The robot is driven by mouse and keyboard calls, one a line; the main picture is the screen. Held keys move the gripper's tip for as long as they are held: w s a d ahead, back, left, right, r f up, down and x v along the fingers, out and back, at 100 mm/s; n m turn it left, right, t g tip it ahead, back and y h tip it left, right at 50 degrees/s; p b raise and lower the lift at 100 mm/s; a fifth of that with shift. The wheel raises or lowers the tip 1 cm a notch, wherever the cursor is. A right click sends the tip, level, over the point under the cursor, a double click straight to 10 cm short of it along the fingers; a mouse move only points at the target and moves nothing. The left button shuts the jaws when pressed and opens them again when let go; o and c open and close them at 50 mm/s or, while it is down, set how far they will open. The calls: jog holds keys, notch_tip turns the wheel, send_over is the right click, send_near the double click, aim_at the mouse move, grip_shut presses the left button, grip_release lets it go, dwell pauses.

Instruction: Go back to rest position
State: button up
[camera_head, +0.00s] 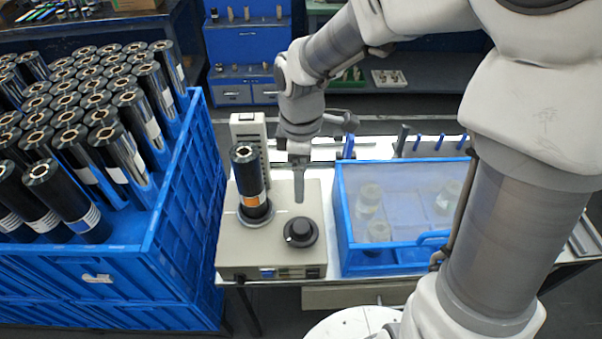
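My arm reaches in from the right, and my gripper (299,196) points down above the beige machine (281,262). Its fingers appear as one narrow dark shape from this side, so I cannot tell whether they are open or shut. No object shows between them. A round black knob (301,232) sits on the machine just below the fingertips. A black roll with an orange and white label (249,179) stands upright on a round base on the machine, left of my gripper and apart from it.
A blue crate (190,210) full of black rolls (120,160) stands at the left. A blue-framed clear box (385,260) with several jars sits right of the machine, close to my arm. Blue cabinets (250,45) and a shelf stand at the back.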

dwell(0.3)
jog(key=s+d+r+m+t, duration=0.5)
jog(key=s+d+r+m, duration=0.5)
jog(key=s+r+m, duration=0.2)
notch_tip(320, 180, up, 2)
jog(key=m, duration=0.4)
jog(key=shift+s+d+r+t, duration=0.2)
jog(key=shift+s+d+t, duration=0.1)
jog(key=shift+s+d, duration=0.1)
jog(key=shift+w+a, duration=0.1)
dwell(0.7)
